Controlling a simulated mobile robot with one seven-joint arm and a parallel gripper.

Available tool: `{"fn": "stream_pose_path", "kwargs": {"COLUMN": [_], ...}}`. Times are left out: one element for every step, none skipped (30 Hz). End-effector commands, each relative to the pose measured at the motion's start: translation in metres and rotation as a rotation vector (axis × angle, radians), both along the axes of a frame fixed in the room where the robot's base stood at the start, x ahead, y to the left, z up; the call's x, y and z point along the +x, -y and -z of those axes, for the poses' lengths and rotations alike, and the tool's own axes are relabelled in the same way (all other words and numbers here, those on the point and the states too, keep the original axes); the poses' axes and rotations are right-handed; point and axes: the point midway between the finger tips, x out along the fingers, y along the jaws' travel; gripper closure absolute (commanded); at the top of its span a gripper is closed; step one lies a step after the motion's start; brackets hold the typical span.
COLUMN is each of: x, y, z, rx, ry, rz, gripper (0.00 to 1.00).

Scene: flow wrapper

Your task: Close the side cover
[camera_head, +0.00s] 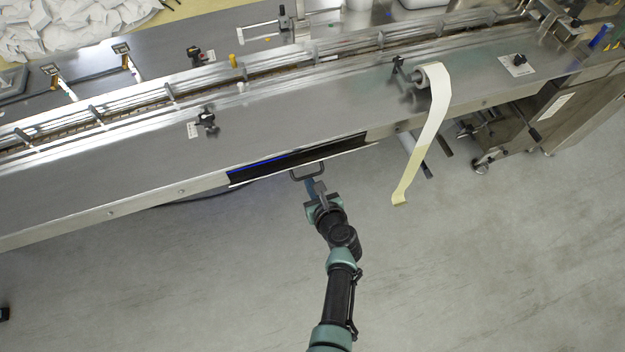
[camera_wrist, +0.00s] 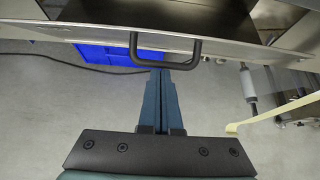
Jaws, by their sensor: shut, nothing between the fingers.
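The side cover (camera_head: 335,157) is on the front side of the long steel machine. It stands open, with a dark gap behind its upper edge. In the wrist view its metal edge (camera_wrist: 95,34) runs across the top, with the dark opening above it. A dark U-shaped handle (camera_head: 307,174) projects from the cover; it also shows in the wrist view (camera_wrist: 165,65). My gripper (camera_head: 312,186) is shut and empty, its blue fingers together. In the wrist view the fingertips (camera_wrist: 160,74) are right at the handle's bar. I cannot tell whether they touch it.
A pale film strip (camera_head: 425,130) hangs from a roll to the right of the cover. A blue crate (camera_wrist: 110,55) and a dark cable (camera_wrist: 50,56) show beyond the cover in the wrist view. The grey floor (camera_head: 180,270) around my arm is clear.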

Motion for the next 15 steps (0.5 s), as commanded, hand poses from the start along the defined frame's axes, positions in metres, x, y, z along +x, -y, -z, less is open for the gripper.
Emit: {"fn": "stream_pose_path", "kwargs": {"x": [0.004, 0.005, 0.007, 0.007, 0.008, 0.01, 0.012, 0.013, 0.016, 0.018, 0.02, 0.023, 0.025, 0.027, 0.03], "y": [-0.001, -0.002, -0.002, -0.003, -0.003, -0.004, -0.004, -0.005, -0.006, -0.006, -0.007, -0.008, -0.009, -0.01, -0.01], "z": [-0.014, -0.016, -0.018, -0.019, -0.02, -0.022, -0.024, -0.026, -0.028, -0.031, -0.032, -0.035, -0.037, -0.039, -0.041], "rx": [-0.01, -0.014, -0.022, -0.02, -0.018, -0.017, -0.018, -0.019, -0.017, -0.019, -0.018, -0.018, -0.018, -0.018, -0.02], "ry": [-0.022, -0.037, -0.059, -0.067, -0.066, -0.065, -0.064, -0.064, -0.064, -0.062, -0.063, -0.061, -0.061, -0.061, -0.061], "rz": [-0.002, -0.003, -0.003, -0.001, 0.0, 0.001, 0.001, 0.0, 0.0, -0.001, -0.001, -0.001, -0.001, -0.001, -0.001], "gripper": [1.0, 1.0, 1.0, 1.0, 1.0, 1.0, 1.0, 1.0, 1.0, 1.0, 1.0, 1.0, 1.0, 1.0, 1.0]}}
